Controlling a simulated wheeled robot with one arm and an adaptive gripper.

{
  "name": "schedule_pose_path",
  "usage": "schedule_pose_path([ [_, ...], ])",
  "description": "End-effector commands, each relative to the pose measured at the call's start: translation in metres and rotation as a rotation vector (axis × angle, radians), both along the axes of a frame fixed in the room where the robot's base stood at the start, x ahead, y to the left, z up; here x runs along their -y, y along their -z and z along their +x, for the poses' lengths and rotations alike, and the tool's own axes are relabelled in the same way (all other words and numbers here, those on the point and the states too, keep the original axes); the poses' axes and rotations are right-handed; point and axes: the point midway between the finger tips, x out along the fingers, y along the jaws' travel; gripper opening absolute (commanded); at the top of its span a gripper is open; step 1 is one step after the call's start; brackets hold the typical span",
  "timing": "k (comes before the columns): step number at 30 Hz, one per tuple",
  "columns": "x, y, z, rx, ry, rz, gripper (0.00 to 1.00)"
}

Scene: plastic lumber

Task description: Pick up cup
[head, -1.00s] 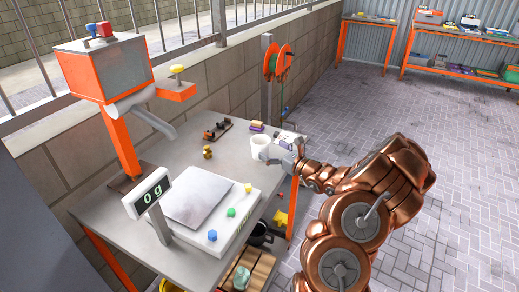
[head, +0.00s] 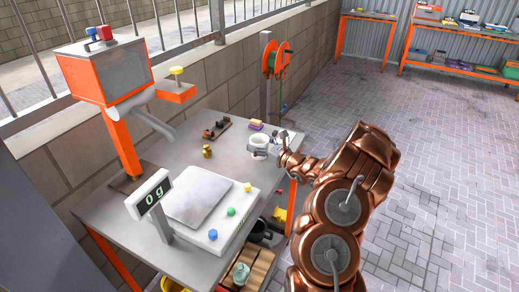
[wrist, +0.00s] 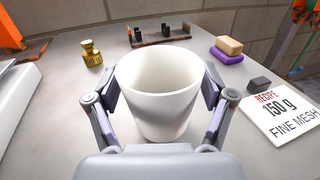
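A white cup (head: 259,139) stands upright on the grey table near its right edge. In the wrist view the cup (wrist: 158,105) fills the middle, its open rim facing up, and looks empty. My gripper (wrist: 160,88) is open, with one finger on each side of the cup. The finger pads are very close to the cup's walls; I cannot tell whether they touch. In the head view my gripper (head: 264,151) is at the cup's near side. The cup's base is partly hidden by my gripper.
A scale (head: 205,205) with a 0 g display (head: 151,195) stands at the front. Behind the cup are a brass weight (wrist: 91,52), a dark rack (wrist: 160,36) and stacked sponges (wrist: 228,49). A recipe card (wrist: 285,108) lies to the right.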

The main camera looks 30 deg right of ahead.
Motion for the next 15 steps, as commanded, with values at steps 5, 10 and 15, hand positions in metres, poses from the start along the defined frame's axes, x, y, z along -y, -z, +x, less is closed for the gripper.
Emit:
schedule_pose_path([
  [5, 0.0001, 0.0000, -0.0001, 0.000, 0.000, 0.000, 0.58],
  [10, 0.0001, 0.0000, -0.0002, 0.000, 0.000, 0.000, 0.50],
  [15, 0.0001, -0.0006, -0.0001, 0.000, 0.000, 0.000, 0.50],
])
